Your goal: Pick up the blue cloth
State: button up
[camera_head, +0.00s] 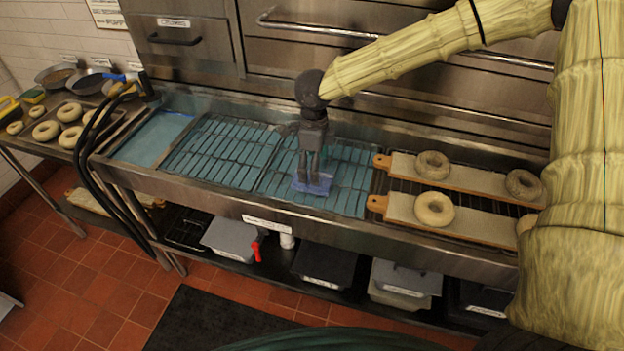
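The blue cloth (326,187) is a small darker blue patch on the wet, slatted part of the steel counter, near its front edge. My gripper (311,180) points down from above, with its fingertips at the cloth and covering part of it. A gap shows between the two fingers, so it looks open. I cannot tell whether the tips touch the cloth. The cloth looks mostly flat against the slats.
Two wooden boards (470,217) with bagels lie to the right on the counter. Black hoses (92,150) hang at the left end. A side table at far left holds a tray of bagels (45,131) and bowls. Oven doors with a long handle (320,31) rise behind.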

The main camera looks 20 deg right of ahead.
jog(key=shift+s+a+f+p, duration=0.15)
jog(key=shift+f+p, duration=0.8)
jog(key=shift+f, duration=1.6)
jog(key=c, duration=1.1)
